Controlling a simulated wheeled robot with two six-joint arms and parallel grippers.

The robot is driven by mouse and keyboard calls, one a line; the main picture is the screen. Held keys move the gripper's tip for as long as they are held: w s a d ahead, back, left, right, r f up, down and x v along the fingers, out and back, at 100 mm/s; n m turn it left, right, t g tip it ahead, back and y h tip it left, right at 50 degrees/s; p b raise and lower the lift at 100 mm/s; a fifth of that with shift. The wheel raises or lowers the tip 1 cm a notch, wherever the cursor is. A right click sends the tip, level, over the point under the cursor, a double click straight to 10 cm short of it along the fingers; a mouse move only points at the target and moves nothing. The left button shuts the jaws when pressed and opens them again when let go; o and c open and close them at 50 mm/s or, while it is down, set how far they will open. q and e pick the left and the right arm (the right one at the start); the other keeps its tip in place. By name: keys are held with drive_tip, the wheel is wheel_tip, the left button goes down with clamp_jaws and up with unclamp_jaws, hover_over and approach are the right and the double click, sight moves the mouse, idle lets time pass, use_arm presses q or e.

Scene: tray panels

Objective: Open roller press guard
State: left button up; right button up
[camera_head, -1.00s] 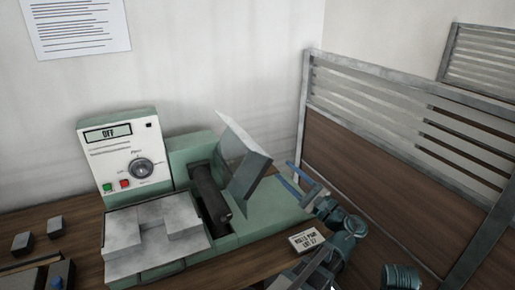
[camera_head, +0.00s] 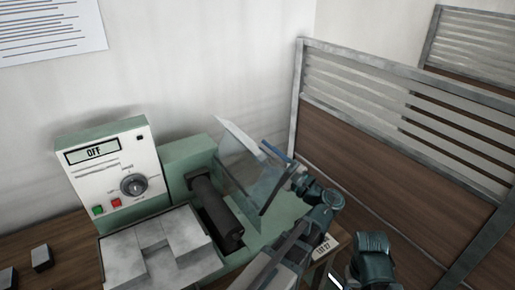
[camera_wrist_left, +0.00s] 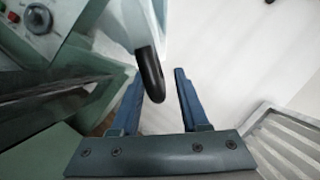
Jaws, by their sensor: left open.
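The green roller press (camera_head: 255,222) stands on the table, with its dark roller (camera_head: 215,210) exposed beside a grey metal plate (camera_head: 160,250). Its clear guard (camera_head: 240,165) stands raised and tilted above the roller. My left gripper (camera_head: 281,162) is at the guard's right side, its blue fingers partly seen behind the clear panel. In the left wrist view the gripper (camera_wrist_left: 157,92) is open. A black rounded bar (camera_wrist_left: 151,75) reaches between its fingertips, apart from the right finger; contact with the left one is unclear.
A control panel (camera_head: 112,178) reading OFF, with a dial and buttons, stands at the press's left. A wood and metal partition (camera_head: 390,140) rises close on the right. Small dark blocks (camera_head: 41,258) lie at the left.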

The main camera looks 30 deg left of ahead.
use_arm(q)
drive_tip(key=shift+c, duration=0.2)
clamp_jaws()
idle(1.1)
